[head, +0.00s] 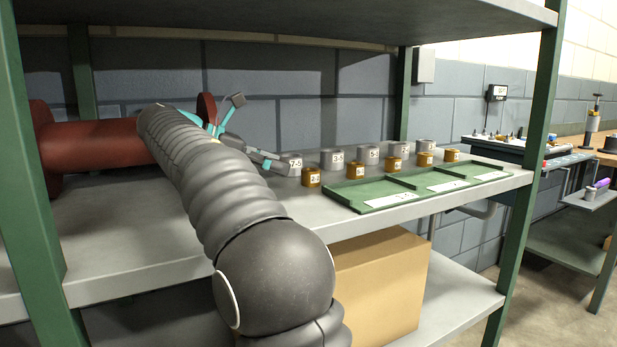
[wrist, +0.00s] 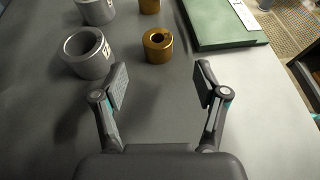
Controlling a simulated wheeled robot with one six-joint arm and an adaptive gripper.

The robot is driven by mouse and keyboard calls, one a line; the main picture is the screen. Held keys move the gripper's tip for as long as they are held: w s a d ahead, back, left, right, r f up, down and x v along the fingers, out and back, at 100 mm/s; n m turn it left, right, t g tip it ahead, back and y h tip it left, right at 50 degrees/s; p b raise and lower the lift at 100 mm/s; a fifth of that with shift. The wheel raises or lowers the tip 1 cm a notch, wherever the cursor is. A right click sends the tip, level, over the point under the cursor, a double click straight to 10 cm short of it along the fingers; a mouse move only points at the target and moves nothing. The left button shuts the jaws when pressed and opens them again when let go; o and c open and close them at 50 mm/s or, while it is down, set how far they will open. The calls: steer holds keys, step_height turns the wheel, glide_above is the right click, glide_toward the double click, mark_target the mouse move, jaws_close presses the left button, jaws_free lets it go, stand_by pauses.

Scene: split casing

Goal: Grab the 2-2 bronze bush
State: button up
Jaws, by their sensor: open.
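Several bronze bushes and grey steel bushes stand upright in rows on the shelf, with small white labels. The nearest bronze bush (head: 311,178) seems to be labelled 2-2, though the print is too small to be sure. In the wrist view a bronze bush (wrist: 158,46) stands just beyond my gripper (wrist: 161,84), roughly centred between the fingertips, its top hole visible. My gripper is open and empty, its fingers short of that bush. In the head view my gripper (head: 272,161) is beside the near end of the rows, partly hidden by my arm.
A grey bush (wrist: 86,54) stands left of the bronze one, close to the left finger's path. A green divided tray (head: 375,191) lies to the right on the shelf (head: 110,255). An upper shelf (head: 300,18) is overhead. A red flanged cylinder (head: 90,146) lies at the left.

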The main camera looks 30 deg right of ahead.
mark_target(306, 170)
steer(key=shift+x, duration=1.9)
steer(key=b+x, duration=0.1)
steer(key=x, duration=0.4)
steer(key=shift+w+d+r, duration=0.1)
steer(key=shift+d+r, duration=0.05)
jaws_close()
steer(key=shift+r, duration=0.1)
